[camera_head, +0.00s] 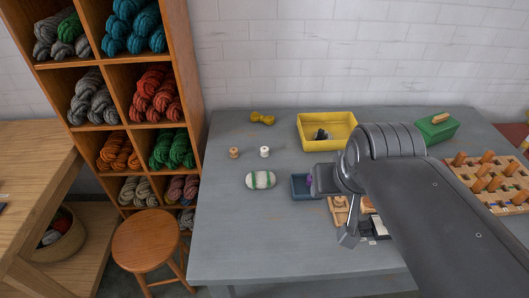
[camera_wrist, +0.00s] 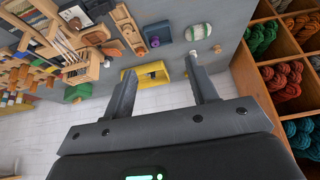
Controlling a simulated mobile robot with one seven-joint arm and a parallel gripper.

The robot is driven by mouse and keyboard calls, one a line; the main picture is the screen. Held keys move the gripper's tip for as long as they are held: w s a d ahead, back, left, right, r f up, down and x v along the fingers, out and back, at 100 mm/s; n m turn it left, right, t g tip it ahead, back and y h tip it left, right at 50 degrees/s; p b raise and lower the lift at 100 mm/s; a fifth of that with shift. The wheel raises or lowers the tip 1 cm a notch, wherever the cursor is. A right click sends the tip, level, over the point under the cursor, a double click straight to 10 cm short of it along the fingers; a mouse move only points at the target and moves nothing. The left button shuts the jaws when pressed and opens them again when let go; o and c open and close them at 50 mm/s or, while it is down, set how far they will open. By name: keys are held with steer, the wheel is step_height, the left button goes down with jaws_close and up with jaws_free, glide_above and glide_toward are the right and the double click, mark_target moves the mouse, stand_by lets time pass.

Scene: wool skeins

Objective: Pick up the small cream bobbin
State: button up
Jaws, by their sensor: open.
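The small cream bobbin (camera_head: 265,152) stands upright on the grey table, left of the yellow tray and beyond the striped skein. A tan bobbin (camera_head: 234,153) stands a little to its left. In the wrist view a small pale shape close to the right fingertip may be the cream bobbin, but it is too small to be sure. My gripper (camera_wrist: 160,68) is open, with its two fingers spread and nothing between them. In the head view my arm reaches in from the right, to the right of the bobbin and apart from it; the fingers are not clear there.
A white-and-green skein (camera_head: 260,180) lies in front of the bobbins. A yellow bundle (camera_head: 262,118) lies behind them. The yellow tray (camera_head: 345,118) and a blue tray (camera_head: 300,195) are to the right. A pegboard (camera_head: 490,187) stands far right. The table's front left is clear.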

steer(key=w+a, duration=0.2)
steer(key=w, duration=1.1)
steer(key=n+g, duration=0.1)
steer(key=n, duration=0.1)
glide_above(265, 149)
steer(key=s+d, duration=0.1)
steer(key=s, duration=0.4)
step_height(265, 149, down, 20)
steer(key=shift+y, duration=0.3)
steer(key=x, duration=1.1)
steer(key=shift+w+a+f, duration=0.2)
steer(key=shift+a+f, duration=0.05)
steer(key=shift+f, duration=0.05)
steer(key=shift+c, duration=0.2)
steer(key=c, duration=0.9)
steer(key=shift+r, duration=0.15)
steer(key=shift+c, duration=0.2)
